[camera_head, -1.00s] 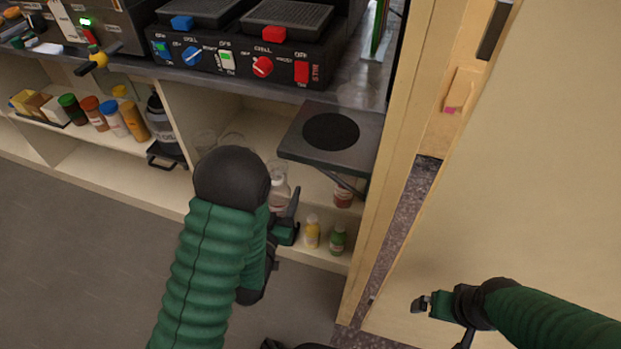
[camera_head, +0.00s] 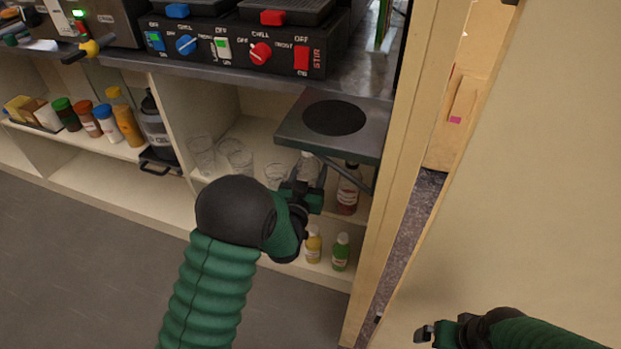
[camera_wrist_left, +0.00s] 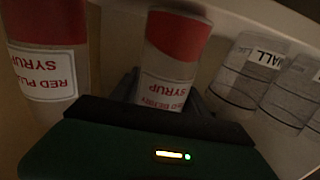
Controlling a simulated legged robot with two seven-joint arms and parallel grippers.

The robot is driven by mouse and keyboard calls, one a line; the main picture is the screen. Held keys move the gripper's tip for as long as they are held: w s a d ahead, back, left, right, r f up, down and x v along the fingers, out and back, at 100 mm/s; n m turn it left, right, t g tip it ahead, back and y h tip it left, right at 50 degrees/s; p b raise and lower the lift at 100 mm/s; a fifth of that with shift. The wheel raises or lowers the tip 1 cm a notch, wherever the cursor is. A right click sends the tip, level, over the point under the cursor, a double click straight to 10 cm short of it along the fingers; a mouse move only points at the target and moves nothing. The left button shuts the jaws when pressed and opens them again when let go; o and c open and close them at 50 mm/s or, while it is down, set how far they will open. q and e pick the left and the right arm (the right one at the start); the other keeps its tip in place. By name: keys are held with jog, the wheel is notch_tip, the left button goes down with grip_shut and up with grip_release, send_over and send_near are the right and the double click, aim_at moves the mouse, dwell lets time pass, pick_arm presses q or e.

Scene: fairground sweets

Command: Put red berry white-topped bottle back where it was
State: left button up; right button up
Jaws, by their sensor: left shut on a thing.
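The red berry syrup bottle (camera_wrist_left: 172,60) is between the fingers of my left gripper (camera_wrist_left: 165,92), which is shut on it; its label reads upside down in the left wrist view. In the head view its pale top (camera_head: 308,165) shows just behind my left gripper (camera_head: 303,190), inside the upper shelf bay under the small dark platform. I cannot tell whether its base touches the shelf. A red plum syrup bottle (camera_wrist_left: 45,55) stands close beside it; in the head view a dark-capped red bottle (camera_head: 348,188) is to the right. My right gripper (camera_head: 424,333) is at the lower right, its jaws unclear.
Clear glasses (camera_head: 238,157) stand left of the held bottle. The dark platform (camera_head: 335,135) overhangs the bay, with a brace below. Yellow (camera_head: 313,246) and green (camera_head: 340,252) bottles stand on the lower shelf. A door frame (camera_head: 395,200) bounds the right side.

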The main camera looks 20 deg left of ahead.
pick_arm(q)
jog(key=shift+f, duration=0.2)
jog(key=o, duration=1.5)
pick_arm(e)
jog(key=shift+f, duration=0.2)
pick_arm(q)
jog(key=s+f+g+p, duration=0.2)
jog(key=s+g, duration=0.5)
jog(key=s, duration=0.9)
jog(key=s+f+g+h+p, duration=0.1)
jog(key=s+g, duration=0.7)
jog(key=s, duration=0.8)
jog(key=shift+a+f+m+p, duration=0.3)
jog(key=shift+f+p, duration=0.25)
jog(key=shift+p, duration=0.2)
pick_arm(e)
jog(key=v, duration=0.2)
jog(key=w+v, duration=0.1)
jog(key=v, duration=0.1)
jog(key=shift+r, duration=0.15)
